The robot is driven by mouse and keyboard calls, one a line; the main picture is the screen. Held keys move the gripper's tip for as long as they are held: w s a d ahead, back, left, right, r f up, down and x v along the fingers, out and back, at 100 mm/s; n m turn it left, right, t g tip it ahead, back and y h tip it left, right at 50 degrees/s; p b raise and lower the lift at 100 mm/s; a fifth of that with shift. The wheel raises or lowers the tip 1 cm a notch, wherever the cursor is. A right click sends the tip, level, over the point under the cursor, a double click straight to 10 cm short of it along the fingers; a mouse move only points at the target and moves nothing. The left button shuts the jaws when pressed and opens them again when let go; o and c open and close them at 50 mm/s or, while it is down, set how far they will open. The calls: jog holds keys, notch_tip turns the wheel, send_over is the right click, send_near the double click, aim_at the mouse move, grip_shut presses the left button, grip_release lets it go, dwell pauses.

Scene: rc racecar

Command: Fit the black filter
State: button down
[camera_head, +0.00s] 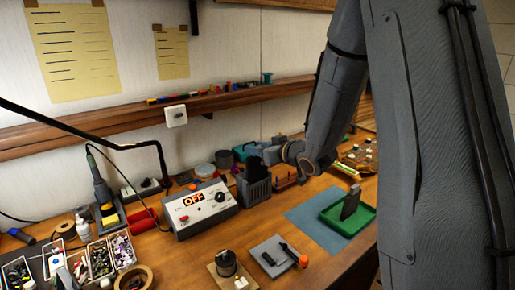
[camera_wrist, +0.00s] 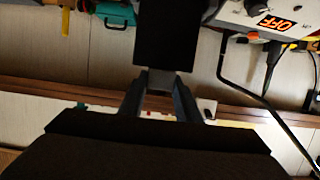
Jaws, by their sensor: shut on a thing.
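The black filter (camera_wrist: 165,35) is a flat dark panel in the wrist view. My gripper (camera_wrist: 160,80) is shut on its near edge. In the head view the black filter (camera_head: 253,164) stands at the top of a dark grey open-topped box (camera_head: 254,190) with ribbed sides. My gripper (camera_head: 274,155) reaches it from the right. The filter's lower end is hidden by the box's front, so I cannot tell how far it sits inside. The box is not clearly visible in the wrist view.
A grey station reading OFF (camera_head: 200,206) stands left of the box. A green tray (camera_head: 347,214) on a blue mat (camera_head: 304,221) lies to the right. Small parts bins (camera_head: 100,258) and a soldering iron (camera_head: 103,194) are at left. A wooden shelf (camera_head: 120,122) runs along the wall.

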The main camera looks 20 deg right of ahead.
aim_at(258, 171)
jog(key=shift+f+b, duration=2.95)
jog(key=shift+f, duration=1.5)
jog(key=c, duration=1.2)
grip_release()
jog(key=shift+s, duration=0.1)
jog(key=shift+b+v, duration=0.75)
jog(key=shift+v, duration=3.1)
jog(key=shift+d+r, duration=0.1)
jog(key=shift+d, duration=0.05)
